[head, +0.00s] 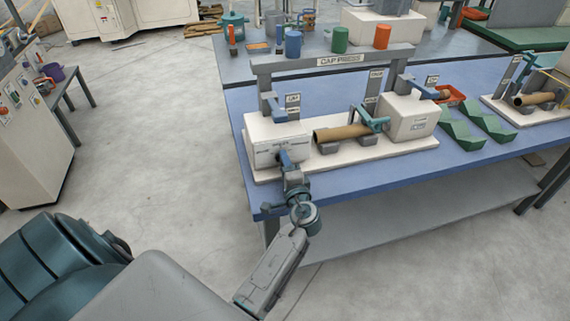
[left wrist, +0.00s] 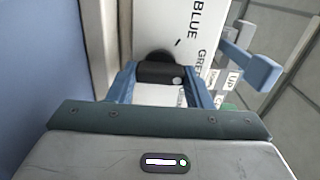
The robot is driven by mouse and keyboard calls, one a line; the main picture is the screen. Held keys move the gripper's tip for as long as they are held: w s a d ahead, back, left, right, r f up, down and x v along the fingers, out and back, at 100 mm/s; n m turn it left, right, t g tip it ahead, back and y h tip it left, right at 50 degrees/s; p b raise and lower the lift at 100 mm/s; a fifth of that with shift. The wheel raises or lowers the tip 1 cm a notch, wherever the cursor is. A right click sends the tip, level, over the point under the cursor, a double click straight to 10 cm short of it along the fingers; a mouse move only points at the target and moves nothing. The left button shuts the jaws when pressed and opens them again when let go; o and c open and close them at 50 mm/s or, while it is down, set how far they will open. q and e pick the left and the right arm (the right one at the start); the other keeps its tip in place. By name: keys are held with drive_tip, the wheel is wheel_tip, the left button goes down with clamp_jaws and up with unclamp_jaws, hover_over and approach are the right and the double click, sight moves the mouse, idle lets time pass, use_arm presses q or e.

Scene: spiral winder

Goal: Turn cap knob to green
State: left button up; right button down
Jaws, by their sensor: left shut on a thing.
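The cap press has a white box (head: 279,145) at its left end, with small printed labels on its front. The black cap knob (left wrist: 157,72) sits on that front, seen closely in the left wrist view. My left gripper (head: 284,160) reaches up to the box front, its blue fingers on either side of the knob and shut on it. A pale dot shows on the knob's lower right. The word BLUE is readable beside the knob, and GREEN is partly readable below it. A further label is mostly hidden by a finger. My right gripper is out of view.
A brown tube (head: 341,133) lies in the press between the two white boxes. Blue (head: 293,44), green (head: 340,39) and orange (head: 383,36) cylinders stand behind. Green angled blocks (head: 462,134) lie to the right on the blue table (head: 350,185).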

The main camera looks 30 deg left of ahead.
use_arm(q)
drive_tip(key=shift+r, duration=0.1)
idle(0.3)
drive_tip(key=o, duration=1)
drive_tip(key=shift+a, duration=0.1)
